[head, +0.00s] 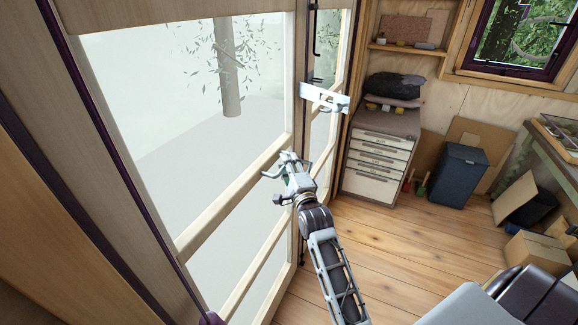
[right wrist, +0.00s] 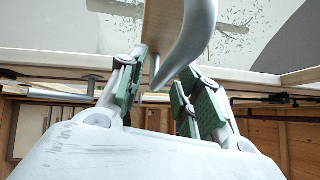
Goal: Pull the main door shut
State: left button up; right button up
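The main door (head: 232,201) is a wood-framed door with large glass panes, filling the left and middle of the head view. I cannot tell how far it stands open. My right gripper (head: 277,180) is at the door's right-hand edge, near mid-height. In the right wrist view, a curved grey handle (right wrist: 188,42) comes down between the green-padded fingers of the right gripper (right wrist: 165,98). The fingers are apart, with gaps beside the handle, and are not closed on it. The handle is not clear in the head view behind the gripper. My left gripper is not in view.
A white drawer cabinet (head: 377,160) stands right of the door, with a dark bin (head: 458,175) beyond it. Cardboard boxes (head: 533,252) lie at the right. The wooden floor (head: 385,245) between is clear. A white bracket (head: 324,98) sits above my gripper.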

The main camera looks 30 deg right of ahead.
jog(key=s+a+f, duration=0.1)
jog(key=s, duration=0.6)
jog(key=shift+s, duration=0.3)
dwell(0.4)
dwell(0.5)
jog(key=s+a+f+n+g+y, duration=0.1)
jog(key=a+f+n+g, duration=0.15)
jog(key=f, duration=0.95)
jog(key=a+f+n+g+y, duration=0.1)
jog(key=a+f+n+g, duration=0.2)
jog(key=f, duration=0.8)
jog(key=s+a+f+n+g+y, duration=0.1)
jog(key=a+f+n, duration=0.25)
jog(key=f, duration=0.85)
jog(key=s+a+f+n+g, duration=0.15)
jog(key=s+f+n, duration=0.35)
jog(key=f, duration=0.7)
jog(key=s+d+f+n+g, duration=0.2)
jog(key=s+f+n+g, duration=0.3)
jog(key=s+f, duration=1.35)
jog(key=s+d+f+n+g, duration=0.2)
jog(key=s+d+f, duration=0.1)
jog(key=s, duration=0.8)
jog(key=s+d+f+n+g, duration=0.2)
jog(key=s+f, duration=0.3)
jog(key=s, duration=0.6)
jog(key=shift+d+n+g, duration=0.4)
jog(key=shift+g, duration=0.2)
